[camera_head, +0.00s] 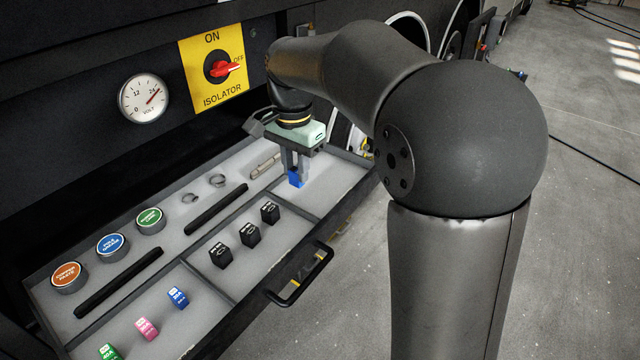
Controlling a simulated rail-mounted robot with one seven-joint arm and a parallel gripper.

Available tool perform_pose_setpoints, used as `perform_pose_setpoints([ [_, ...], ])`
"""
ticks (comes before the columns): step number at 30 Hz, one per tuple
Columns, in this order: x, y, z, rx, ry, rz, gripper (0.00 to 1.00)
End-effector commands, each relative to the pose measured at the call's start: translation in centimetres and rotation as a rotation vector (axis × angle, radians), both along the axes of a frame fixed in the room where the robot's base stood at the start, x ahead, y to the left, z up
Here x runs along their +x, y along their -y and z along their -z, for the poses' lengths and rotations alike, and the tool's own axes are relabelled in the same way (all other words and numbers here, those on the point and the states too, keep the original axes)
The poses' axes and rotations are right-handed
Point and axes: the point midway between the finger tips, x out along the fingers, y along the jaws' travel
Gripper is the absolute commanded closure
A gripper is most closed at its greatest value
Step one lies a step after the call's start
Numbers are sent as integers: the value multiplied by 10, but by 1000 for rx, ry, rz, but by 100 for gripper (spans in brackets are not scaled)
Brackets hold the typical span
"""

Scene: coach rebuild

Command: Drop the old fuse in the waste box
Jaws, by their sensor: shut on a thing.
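My gripper (294,166) points down over the far right compartment of the open drawer (350,213). It is shut on a small blue piece that looks like a fuse (295,179). The fuse hangs between the fingertips; I cannot tell whether it touches the drawer floor. Its marking is too small to read, so its old or new state does not show. I cannot make out a waste box in this view; my arm covers part of the area behind the drawer.
The drawer holds green (110,352), pink (146,328) and blue (178,297) fuses, black relays (250,235), several tins (110,246), two clamps (217,181) and black bars (216,209). A handle (302,276) juts from its front. The isolator switch (220,67) is above.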

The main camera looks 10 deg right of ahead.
Motion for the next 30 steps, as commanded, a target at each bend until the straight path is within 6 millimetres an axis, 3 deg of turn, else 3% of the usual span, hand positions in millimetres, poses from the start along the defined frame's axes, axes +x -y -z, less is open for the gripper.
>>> perform_pose_setpoints([
  [2,-2,-12,-4,-1,-1,3,97],
  [5,4,-13,-3,-1,-2,10,97],
  [16,78,33,36,-1,-4,12,97],
  [22,100,47,72,0,-4,10,97],
  [30,112,54,88,-1,-1,10,97],
])
